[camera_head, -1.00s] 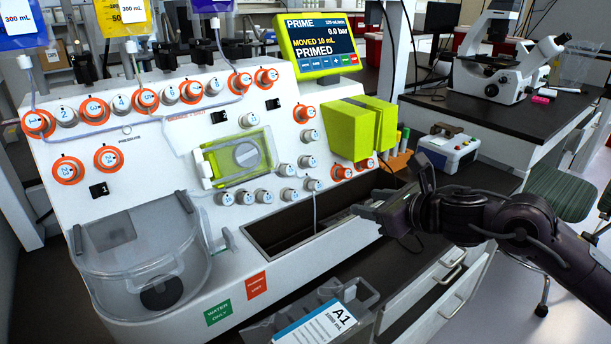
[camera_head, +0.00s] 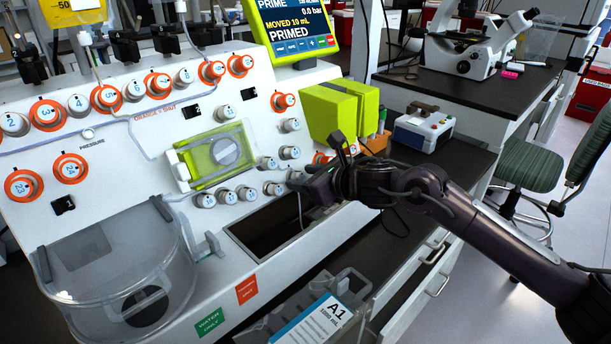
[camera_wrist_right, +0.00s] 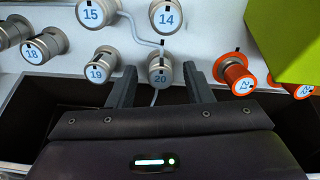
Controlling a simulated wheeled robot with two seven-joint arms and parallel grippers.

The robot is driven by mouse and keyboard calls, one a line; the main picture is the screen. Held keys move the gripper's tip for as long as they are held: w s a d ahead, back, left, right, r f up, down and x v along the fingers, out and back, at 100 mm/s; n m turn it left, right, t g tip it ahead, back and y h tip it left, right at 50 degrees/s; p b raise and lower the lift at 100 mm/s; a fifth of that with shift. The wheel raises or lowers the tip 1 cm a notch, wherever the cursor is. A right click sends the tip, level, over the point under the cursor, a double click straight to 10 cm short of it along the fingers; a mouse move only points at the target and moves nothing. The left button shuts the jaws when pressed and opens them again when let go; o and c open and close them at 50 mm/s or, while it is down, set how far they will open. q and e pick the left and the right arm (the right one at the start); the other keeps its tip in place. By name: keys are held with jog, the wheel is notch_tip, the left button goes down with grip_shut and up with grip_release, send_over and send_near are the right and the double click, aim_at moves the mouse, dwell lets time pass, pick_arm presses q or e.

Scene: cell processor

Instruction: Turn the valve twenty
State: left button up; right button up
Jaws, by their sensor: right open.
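Valve 20 is a silver knob with a blue-and-white face. In the right wrist view valve 20 (camera_wrist_right: 160,70) sits between and just beyond the fingertips, with a thin tube running down from it. In the head view valve 20 (camera_head: 297,180) is at the lower right of the panel, close to my gripper. My right gripper (camera_head: 320,172) is open and empty, facing the panel. In the right wrist view its two fingers (camera_wrist_right: 158,82) stand apart on either side of the valve; contact cannot be told. My left gripper is not in view.
Silver valve 19 (camera_wrist_right: 100,68) is close on the left and orange valve 21 (camera_wrist_right: 236,74) on the right. Valve 14 (camera_wrist_right: 167,16) is above. A green block (camera_head: 327,112) overhangs at the right. An open dark trough (camera_head: 262,228) lies below the valves.

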jog(key=shift+c, duration=0.5)
jog(key=c, duration=0.9)
